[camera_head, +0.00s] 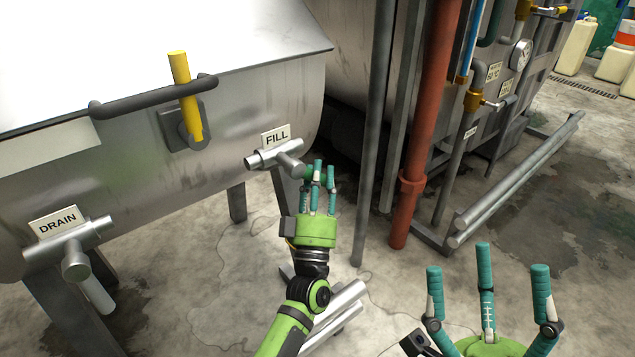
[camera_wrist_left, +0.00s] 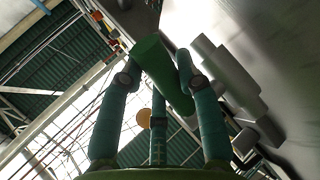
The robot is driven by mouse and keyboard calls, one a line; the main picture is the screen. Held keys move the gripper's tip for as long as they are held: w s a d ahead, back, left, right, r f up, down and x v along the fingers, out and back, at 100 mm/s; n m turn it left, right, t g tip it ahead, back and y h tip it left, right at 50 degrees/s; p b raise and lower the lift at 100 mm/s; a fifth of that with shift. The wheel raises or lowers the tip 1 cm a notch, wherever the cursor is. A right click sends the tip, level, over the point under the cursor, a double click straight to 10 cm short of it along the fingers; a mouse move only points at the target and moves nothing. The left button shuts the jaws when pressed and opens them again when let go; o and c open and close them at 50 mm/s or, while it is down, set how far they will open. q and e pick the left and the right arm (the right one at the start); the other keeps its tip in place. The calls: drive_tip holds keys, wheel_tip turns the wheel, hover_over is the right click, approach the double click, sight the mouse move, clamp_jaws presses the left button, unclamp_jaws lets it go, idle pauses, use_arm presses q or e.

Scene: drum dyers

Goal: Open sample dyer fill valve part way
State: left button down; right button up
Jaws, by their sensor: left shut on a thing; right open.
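The sample dyer (camera_head: 120,130) is the grey metal vessel at the left of the head view. Its fill valve (camera_head: 268,158) is a grey pipe fitting below a FILL label (camera_head: 276,138). A dark green handle (camera_wrist_left: 153,62) lies between my left gripper's fingers in the left wrist view, and the fingers hide most of it in the head view. My left gripper (camera_head: 318,172) is shut on this handle, just right of the fitting. My right gripper (camera_head: 487,268) is open and empty at the lower right, apart from the valve.
A drain valve (camera_head: 75,258) with a DRAIN label (camera_head: 57,221) is at the lower left. A yellow lid latch (camera_head: 186,95) is above. A grey post (camera_head: 372,140) and a red pipe (camera_head: 425,130) stand right of my left gripper. Metal rails (camera_head: 515,180) run along the floor.

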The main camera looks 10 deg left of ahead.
use_arm(q)
drive_tip(key=shift+r, duration=0.2)
idle(0.4)
drive_tip(key=c, duration=0.8)
unclamp_jaws()
drive_tip(key=shift+c, duration=0.2)
drive_tip(key=shift+f, duration=0.1)
drive_tip(key=shift+f, duration=0.15)
drive_tip(key=v, duration=1.1)
drive_tip(key=shift+s+f, duration=0.2)
drive_tip(key=shift+s, duration=0.1)
drive_tip(key=shift+d, duration=0.1)
